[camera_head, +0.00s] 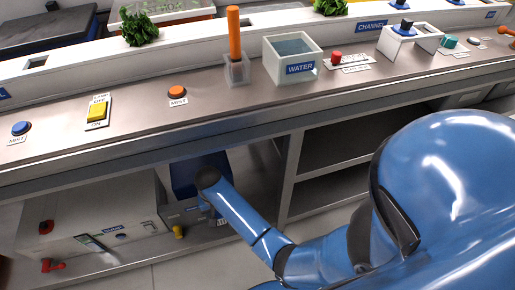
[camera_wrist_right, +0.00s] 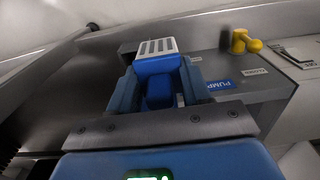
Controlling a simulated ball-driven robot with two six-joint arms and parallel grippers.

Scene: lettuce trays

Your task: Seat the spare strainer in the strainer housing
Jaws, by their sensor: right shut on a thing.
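My right gripper (camera_wrist_right: 158,82) is shut on the spare strainer (camera_wrist_right: 157,48), a blue piece with a pale slotted end, held between its two blue fingers. In the head view my right arm reaches down under the counter, and the dark blue hand (camera_head: 190,174) is partly in shadow there; the strainer cannot be made out in that view. In the right wrist view the strainer is in front of a grey box (camera_wrist_right: 268,88) with a blue PUMP label (camera_wrist_right: 222,85). I cannot tell the strainer housing apart; the hand and strainer cover part of the box. My left gripper is not in view.
A yellow valve handle (camera_wrist_right: 243,42) stands on the pump box, and a yellow knob (camera_head: 178,231) shows in the head view. A pale tank (camera_head: 95,232) with red taps is to the left. The counter edge (camera_head: 150,153) overhangs; open shelves (camera_head: 335,140) are to the right.

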